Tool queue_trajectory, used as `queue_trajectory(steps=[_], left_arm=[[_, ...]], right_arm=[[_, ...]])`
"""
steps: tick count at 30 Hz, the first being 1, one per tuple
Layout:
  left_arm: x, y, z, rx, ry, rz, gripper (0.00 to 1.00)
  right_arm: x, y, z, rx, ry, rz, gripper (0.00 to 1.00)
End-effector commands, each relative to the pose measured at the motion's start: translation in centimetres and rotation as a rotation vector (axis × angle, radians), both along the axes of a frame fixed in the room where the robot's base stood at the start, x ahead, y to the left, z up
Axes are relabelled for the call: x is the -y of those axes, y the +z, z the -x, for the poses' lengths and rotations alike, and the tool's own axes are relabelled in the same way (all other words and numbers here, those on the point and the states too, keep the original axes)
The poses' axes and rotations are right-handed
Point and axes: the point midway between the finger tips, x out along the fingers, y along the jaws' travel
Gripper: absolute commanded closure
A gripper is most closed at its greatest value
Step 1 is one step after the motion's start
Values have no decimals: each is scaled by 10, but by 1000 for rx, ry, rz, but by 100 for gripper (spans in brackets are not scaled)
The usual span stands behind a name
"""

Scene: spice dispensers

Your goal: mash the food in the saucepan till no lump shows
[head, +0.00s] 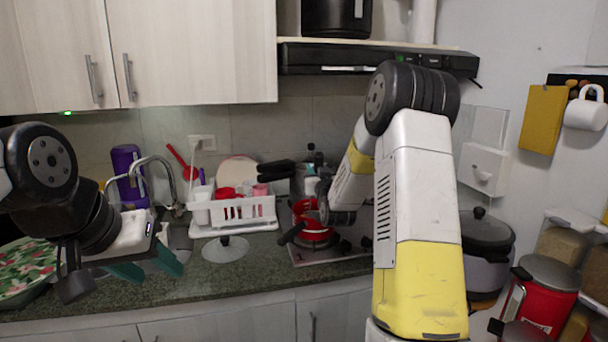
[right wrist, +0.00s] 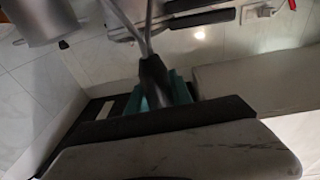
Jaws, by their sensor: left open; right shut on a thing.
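A red saucepan (head: 315,234) with a dark handle (head: 291,234) sits on the stove in the head view; the food inside cannot be made out. My right arm reaches over toward it, and its wrist hides part of the pan. In the right wrist view my right gripper (right wrist: 165,92) is shut on the black handle of a masher (right wrist: 153,72). Two metal rods run up from that handle and out of the picture; the mashing end is not visible. My left gripper (head: 150,268) is open and empty above the left counter, by the sink.
A white dish rack (head: 235,211) stands left of the stove, with a glass lid (head: 226,249) in front of it. A patterned plate (head: 27,270) lies far left. A dark-lidded cooker (head: 487,236) and red canisters (head: 541,295) stand right. A cupboard (head: 190,55) hangs above.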

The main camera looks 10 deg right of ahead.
Motion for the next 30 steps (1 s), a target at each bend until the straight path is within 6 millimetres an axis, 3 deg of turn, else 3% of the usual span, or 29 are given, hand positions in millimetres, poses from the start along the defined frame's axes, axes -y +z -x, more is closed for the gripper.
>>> queue_trajectory(steps=[5, 16, 30], left_arm=[[0, 0, 0, 0, 0, 0, 51], [0, 0, 0, 0, 0, 0, 51], [0, 0, 0, 0, 0, 0, 51]], right_arm=[[1, 1, -1, 2, 0, 0, 100], [16, 1, -28, 3, -1, 1, 100], [16, -8, -30, 1, 0, 0, 100]])
